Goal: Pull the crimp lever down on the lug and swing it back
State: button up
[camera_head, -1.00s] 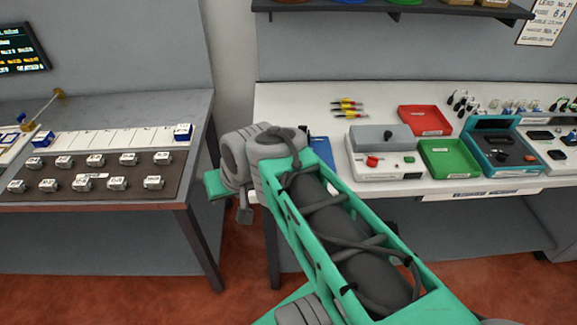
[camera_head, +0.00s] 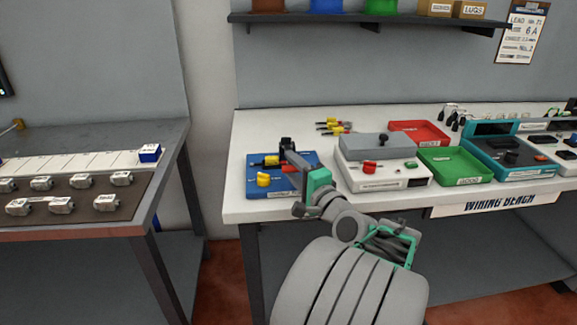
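The blue crimp station (camera_head: 254,189) lies at the left front of the wiring bench. On it are a yellow knob (camera_head: 263,180), a dark and yellow part and a red part (camera_head: 289,168). A dark upright piece with a slanting bar (camera_head: 288,146) stands at its right; I cannot tell whether this is the crimp lever or part of my gripper. My gripper (camera_head: 300,185) is at the right edge of the station, seen small from behind my arm. Its fingertips are not clear, nor whether they touch anything. I cannot make out the lug.
A white and grey device (camera_head: 384,175) with a red knob stands just right of my gripper. A grey table (camera_head: 110,133) stands left, across a gap.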

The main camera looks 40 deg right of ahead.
jog(key=shift+x, duration=1.25)
grip_shut()
